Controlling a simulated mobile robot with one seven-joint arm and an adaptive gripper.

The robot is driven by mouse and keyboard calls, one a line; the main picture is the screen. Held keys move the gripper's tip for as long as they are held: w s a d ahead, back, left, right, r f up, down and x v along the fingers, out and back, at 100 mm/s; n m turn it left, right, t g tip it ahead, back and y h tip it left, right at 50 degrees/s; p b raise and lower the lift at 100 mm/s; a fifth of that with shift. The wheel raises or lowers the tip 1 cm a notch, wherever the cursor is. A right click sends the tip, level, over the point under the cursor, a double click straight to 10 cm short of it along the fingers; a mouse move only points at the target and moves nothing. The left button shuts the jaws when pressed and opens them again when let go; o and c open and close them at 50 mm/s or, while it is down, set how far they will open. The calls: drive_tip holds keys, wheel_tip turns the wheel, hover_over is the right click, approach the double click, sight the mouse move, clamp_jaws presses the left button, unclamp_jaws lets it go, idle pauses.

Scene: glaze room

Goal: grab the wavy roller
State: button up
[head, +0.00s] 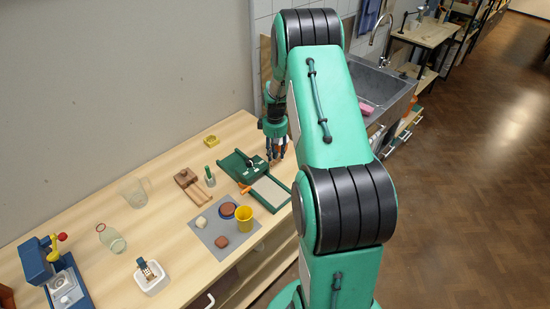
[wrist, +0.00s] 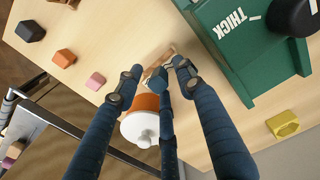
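My gripper (head: 277,152) is over the back of the table, beside the green slab-roller board (head: 236,165). In the wrist view its dark blue fingers (wrist: 158,72) are spread, with a gap between the tips. A small light-wood piece (wrist: 156,57) shows at the tips; I cannot tell if it is part of the wavy roller or touched. An orange and white rounded thing (wrist: 140,127) lies partly behind the fingers. I cannot clearly make out a wavy roller in either view; my arm and fingers hide part of that area.
The green block marked THICK (wrist: 232,35) is close to the fingers, with a yellow piece (wrist: 283,125) beyond. A grey mat (head: 212,241) holds clay lumps and a yellow cup (head: 244,218).

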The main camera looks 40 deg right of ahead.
clamp_jaws()
idle(0.3)
drive_tip(key=shift+r+p, duration=0.35)
drive_tip(key=shift+r, duration=4.7)
